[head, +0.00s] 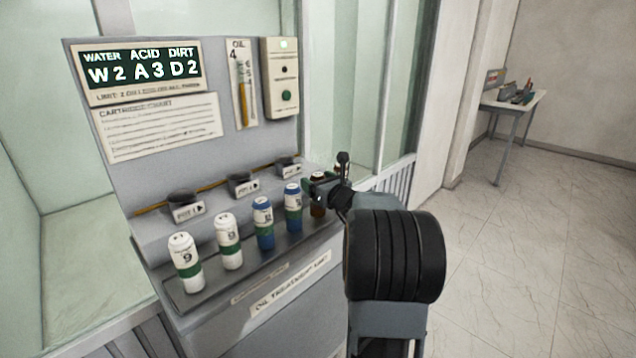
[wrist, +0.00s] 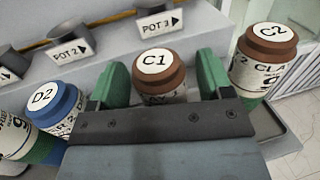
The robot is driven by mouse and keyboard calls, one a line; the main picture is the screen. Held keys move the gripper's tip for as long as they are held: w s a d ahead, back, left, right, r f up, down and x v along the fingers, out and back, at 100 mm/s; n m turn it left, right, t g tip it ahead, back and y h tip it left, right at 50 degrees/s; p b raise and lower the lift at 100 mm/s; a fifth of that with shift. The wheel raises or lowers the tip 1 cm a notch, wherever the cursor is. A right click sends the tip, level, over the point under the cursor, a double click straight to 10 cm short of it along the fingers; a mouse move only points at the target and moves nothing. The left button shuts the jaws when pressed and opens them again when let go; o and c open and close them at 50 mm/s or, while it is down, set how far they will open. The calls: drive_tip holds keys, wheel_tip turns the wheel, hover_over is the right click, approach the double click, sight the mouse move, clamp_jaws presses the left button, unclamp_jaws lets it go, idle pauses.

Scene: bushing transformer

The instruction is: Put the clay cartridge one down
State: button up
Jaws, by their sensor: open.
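The clay cartridge one, with a brown cap marked C1 (wrist: 157,66), stands upright between the two green-padded fingers of my gripper (wrist: 163,78) in the wrist view. The fingers are apart, one on each side, with a visible gap at least on the right. The gripper's dark crossbar hides the cartridge's lower body. In the head view my gripper (head: 326,187) is at the right end of the cartridge row, beside a brown-capped cartridge (head: 318,210) that it partly covers.
A second brown-capped cartridge, C2 (wrist: 258,62), stands close on the right, and blue-capped D2 (wrist: 52,108) on the left. White cartridges (head: 185,262) share the shelf (head: 210,288). Pot openings (head: 243,178) line the panel behind. A side table (head: 535,105) stands far right.

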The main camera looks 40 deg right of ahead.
drive_tip(key=s, duration=1.2)
drive_tip(key=a+f+n+g+y, duration=0.2)
drive_tip(key=a+n+g, duration=0.1)
drive_tip(key=a+n, duration=0.2)
drive_tip(key=s+a+f+n+g+y, duration=0.1)
drive_tip(key=a+f+n+g+y, duration=0.1)
drive_tip(key=a+n, duration=0.4)
drive_tip(key=s+a+f+n+g+y, duration=0.1)
drive_tip(key=a+f+n+g+y, duration=0.2)
drive_tip(key=a+n, duration=0.3)
drive_tip(key=shift+s+a+f+g, duration=0.15)
drive_tip(key=shift+a+g, duration=0.1)
drive_tip(key=shift+a, duration=0.65)
drive_tip(key=shift+a+f+g, duration=0.1)
drive_tip(key=shift+a+g, duration=0.1)
drive_tip(key=shift+a, duration=0.75)
drive_tip(key=shift+s+a+f+g, duration=0.15)
drive_tip(key=shift+a+g, duration=0.1)
drive_tip(key=shift+a, duration=0.65)
drive_tip(key=s+a+f+n+g+h, duration=0.2)
drive_tip(key=s+n, duration=0.3)
drive_tip(key=n, duration=0.4)
drive_tip(key=s+a+f+n+g+h, duration=0.2)
drive_tip(key=s+f+n+g+h, duration=0.1)
drive_tip(key=n, duration=0.7)
drive_tip(key=shift+s+f+g+h, duration=0.3)
drive_tip(key=shift+s+h, duration=0.5)
drive_tip(key=shift+s, duration=0.3)
